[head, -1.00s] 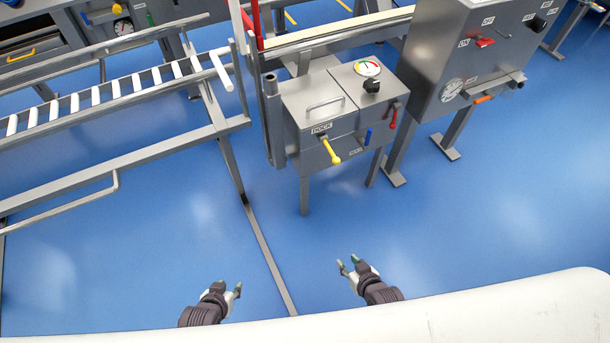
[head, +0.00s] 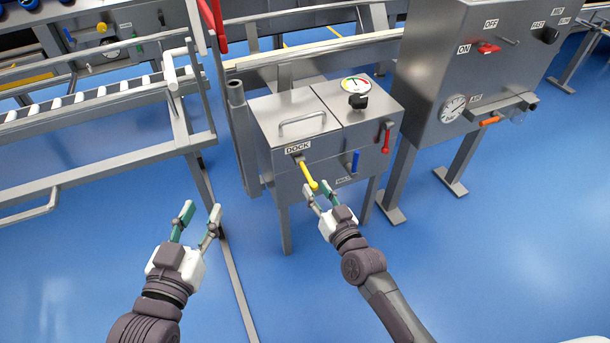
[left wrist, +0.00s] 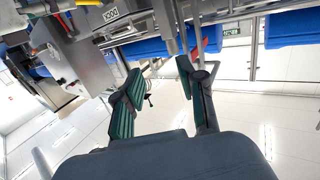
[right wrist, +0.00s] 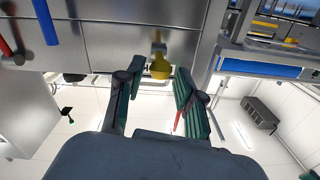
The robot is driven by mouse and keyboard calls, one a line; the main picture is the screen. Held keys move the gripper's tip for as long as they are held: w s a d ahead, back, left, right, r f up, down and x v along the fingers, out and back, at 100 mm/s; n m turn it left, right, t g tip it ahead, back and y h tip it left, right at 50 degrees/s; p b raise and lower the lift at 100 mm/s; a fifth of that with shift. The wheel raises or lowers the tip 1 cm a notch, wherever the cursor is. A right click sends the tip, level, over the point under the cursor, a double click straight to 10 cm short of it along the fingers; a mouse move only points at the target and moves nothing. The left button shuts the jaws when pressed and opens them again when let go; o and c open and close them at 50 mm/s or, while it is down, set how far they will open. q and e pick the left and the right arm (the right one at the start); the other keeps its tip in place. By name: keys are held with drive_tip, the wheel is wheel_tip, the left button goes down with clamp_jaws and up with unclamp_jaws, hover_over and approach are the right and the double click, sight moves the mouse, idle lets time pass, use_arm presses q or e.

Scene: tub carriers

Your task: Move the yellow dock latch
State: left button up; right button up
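The yellow dock latch (head: 308,174) is a lever with a rounded end on the front of a grey metal box, just below the DOCK label (head: 298,147). It points down and toward me. My right gripper (head: 319,197) is open, just below the latch's end. In the right wrist view the latch (right wrist: 160,67) shows between and beyond the open fingertips; I cannot tell whether they touch it. My left gripper (head: 197,220) is open and empty, left of the box and lower. In the left wrist view a yellow lever (left wrist: 62,83) shows at the upper left.
On the same box are a blue lever (head: 355,161), a red lever (head: 387,138), a black knob (head: 358,101) and a top handle (head: 302,122). A roller conveyor (head: 80,108) stands at left, a second grey cabinet (head: 470,75) at right. The blue floor in front is clear.

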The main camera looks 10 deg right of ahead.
sight(303, 168)
drive_tip(key=b+x, duration=0.1)
drive_tip(key=x, duration=0.5)
drive_tip(key=shift+w+a+f+b, duration=0.1)
drive_tip(key=shift+w+b, duration=0.1)
drive_tip(key=shift+b, duration=0.15)
use_arm(q)
wheel_tip(303, 168, up, 9)
drive_tip(key=s+d+t+h, duration=0.1)
drive_tip(key=t+h, duration=0.1)
drive_tip(key=t, duration=0.3)
drive_tip(key=shift+s+f+t, duration=0.15)
drive_tip(key=shift+s+t, duration=0.05)
drive_tip(key=shift+t, duration=0.1)
use_arm(e)
drive_tip(key=shift+w+a, duration=0.15)
drive_tip(key=shift+w, duration=0.25)
clamp_jaws()
